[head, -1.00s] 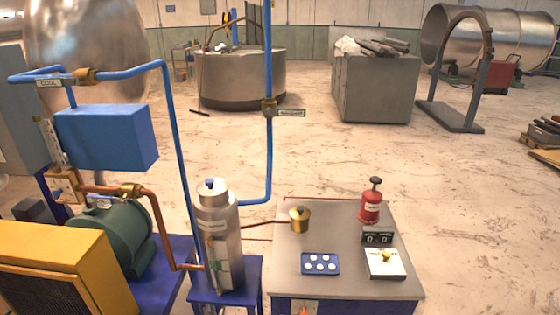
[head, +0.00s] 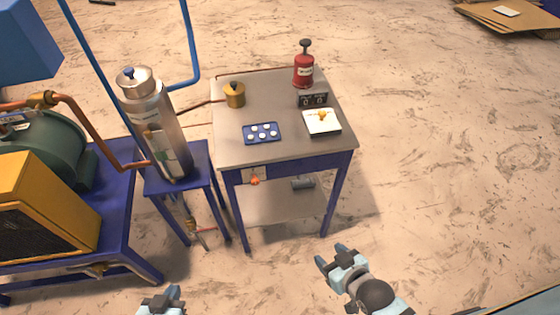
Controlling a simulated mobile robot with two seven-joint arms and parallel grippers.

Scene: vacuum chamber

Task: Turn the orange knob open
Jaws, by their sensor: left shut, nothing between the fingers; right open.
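A small orange knob (head: 255,181) sits on a pale plate on the front edge of the blue-framed table (head: 232,152), below the tabletop. A yellow-orange knob (head: 322,116) also sits on top of a white box (head: 318,129) at the table's right. My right gripper (head: 335,257) is open and empty over the floor, in front of and to the right of the table. My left gripper (head: 172,292) shows only partly at the bottom edge. It is shut and empty, apart from both knobs.
The table carries a blue tray of white discs (head: 263,141), a brass pot (head: 235,101), a red cylinder (head: 304,74) and a small black display (head: 313,100). A metal canister (head: 150,106) on a blue stand is at the left. Floor right of the table is clear.

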